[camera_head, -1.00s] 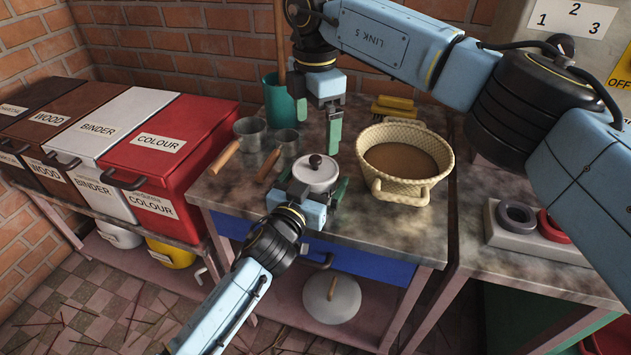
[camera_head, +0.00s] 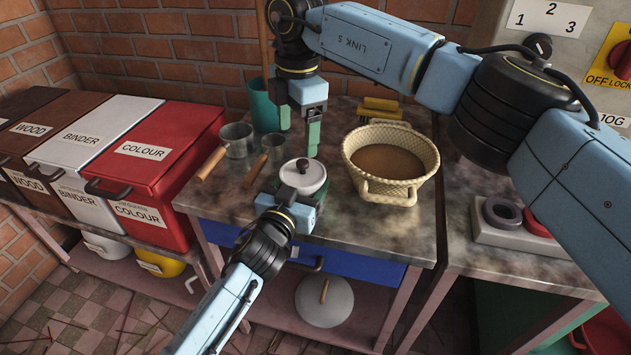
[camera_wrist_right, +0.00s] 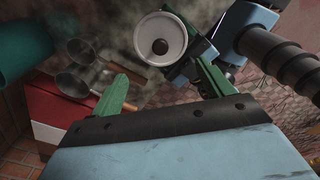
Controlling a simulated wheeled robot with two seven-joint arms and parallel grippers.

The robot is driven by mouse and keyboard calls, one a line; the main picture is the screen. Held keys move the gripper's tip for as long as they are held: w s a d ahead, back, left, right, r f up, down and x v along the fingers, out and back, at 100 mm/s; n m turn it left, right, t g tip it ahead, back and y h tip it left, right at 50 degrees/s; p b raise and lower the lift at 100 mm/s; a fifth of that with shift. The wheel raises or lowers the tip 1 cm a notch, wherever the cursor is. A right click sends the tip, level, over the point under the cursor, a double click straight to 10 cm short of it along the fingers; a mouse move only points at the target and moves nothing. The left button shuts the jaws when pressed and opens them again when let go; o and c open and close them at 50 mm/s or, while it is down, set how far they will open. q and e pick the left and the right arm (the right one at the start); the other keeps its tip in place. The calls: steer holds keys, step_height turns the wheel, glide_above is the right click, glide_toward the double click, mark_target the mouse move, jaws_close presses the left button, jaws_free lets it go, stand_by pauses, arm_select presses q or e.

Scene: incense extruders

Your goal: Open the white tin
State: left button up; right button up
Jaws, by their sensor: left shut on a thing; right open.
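The white tin (camera_head: 313,177) stands upright on the worktable, its lid on and a dark round knob (camera_head: 302,164) on top. In the right wrist view the tin (camera_wrist_right: 145,38) shows from above as a white disc with the knob in its centre. My left gripper (camera_head: 301,198) is at the tin's front side, shut on the tin; its fingers are mostly hidden in the head view. My right gripper (camera_head: 300,138) hangs above and just behind the tin, pointing down, empty. Its green fingers stand wide apart in the right wrist view (camera_wrist_right: 165,85).
A wicker basket (camera_head: 365,183) of brown powder stands to the right of the tin. Metal pans (camera_head: 237,138) with wooden handles lie to the left, a green cup (camera_head: 264,112) behind. Yellow blocks (camera_head: 380,107) lie at the back. Labelled bins stand farther left.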

steer(key=s+a+y, duration=0.1)
steer(key=a, duration=0.1)
steer(key=s+a+f+n+y, duration=0.1)
steer(key=a+y, duration=0.1)
steer(key=s+a+n+g+y, duration=0.1)
steer(key=a+y, duration=0.1)
steer(key=a, duration=0.1)
steer(key=shift+s+a+f, duration=0.1)
steer(key=shift+f, duration=0.3)
steer(key=c, duration=0.7)
steer(key=s+a+r+n+y, duration=0.1)
steer(key=s+a+r+y, duration=0.35)
steer(key=r+y, duration=0.4)
steer(key=w+d+r+m+t+y, duration=0.4)
steer(key=d+m+t+y, duration=0.25)
steer(key=m+t, duration=0.35)
steer(key=m+t+h, duration=0.2)
steer(key=m+h, duration=0.7)
steer(key=h, duration=0.3)
glide_toward(305, 163)
steer(key=x, duration=1)
steer(key=shift+w+a+f, duration=0.15)
steer(key=shift+w+a, duration=0.1)
